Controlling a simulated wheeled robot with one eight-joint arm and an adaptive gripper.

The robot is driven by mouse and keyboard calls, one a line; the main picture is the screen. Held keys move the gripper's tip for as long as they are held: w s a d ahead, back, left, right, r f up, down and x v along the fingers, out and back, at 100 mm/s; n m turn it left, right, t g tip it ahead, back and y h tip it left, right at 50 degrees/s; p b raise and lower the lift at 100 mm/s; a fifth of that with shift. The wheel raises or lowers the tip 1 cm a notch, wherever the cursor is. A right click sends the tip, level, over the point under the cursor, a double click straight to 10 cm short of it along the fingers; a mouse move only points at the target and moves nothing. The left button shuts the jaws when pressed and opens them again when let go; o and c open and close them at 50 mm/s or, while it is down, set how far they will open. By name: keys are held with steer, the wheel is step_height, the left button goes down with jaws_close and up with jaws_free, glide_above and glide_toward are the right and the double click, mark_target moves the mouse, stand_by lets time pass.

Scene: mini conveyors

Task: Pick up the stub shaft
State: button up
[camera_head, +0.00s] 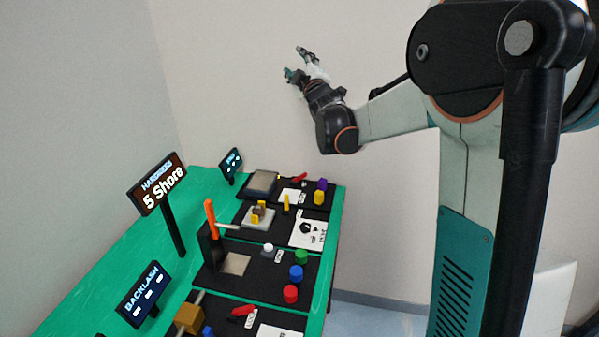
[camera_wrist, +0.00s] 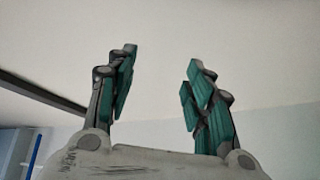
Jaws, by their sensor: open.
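My gripper (camera_head: 301,63) is raised in the air, well above and behind the far end of the green table. It points up and left. In the wrist view my gripper (camera_wrist: 159,78) has its two green-padded fingers wide apart with nothing between them. Only ceiling and wall show past the fingers. I cannot make out for certain which small part is the stub shaft. A small brown part sits between yellow blocks on a pale plate (camera_head: 258,221) on one black station.
The green table (camera_head: 110,262) carries several black stations. An upright orange handle (camera_head: 210,219), a HARDNESS sign (camera_head: 157,184) and a BACKLASH sign (camera_head: 143,294) stand up from it. Red (camera_head: 291,294), blue (camera_head: 296,272) and green (camera_head: 301,256) knobs line the right edge. Air around my gripper is clear.

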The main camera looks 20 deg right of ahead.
steer(key=w+f+n+t+y, duration=0.1)
steer(key=w+n+t+y, duration=0.1)
steer(key=w+n, duration=0.15)
steer(key=n+g+y, duration=1)
steer(key=n+y, duration=0.3)
steer(key=n, duration=1.8)
glide_toward(322, 180)
steer(key=b+x, duration=0.1)
steer(key=x, duration=0.4)
steer(key=shift+w+d+b, duration=0.15)
steer(key=shift+d+b, duration=0.05)
steer(key=shift+b, duration=0.1)
steer(key=x, duration=0.1)
steer(key=b+x, duration=0.1)
steer(key=x, duration=0.1)
steer(key=b+x, duration=0.1)
steer(key=x, duration=0.1)
steer(key=shift+a+f, duration=0.15)
steer(key=shift+f, duration=0.15)
jaws_close()
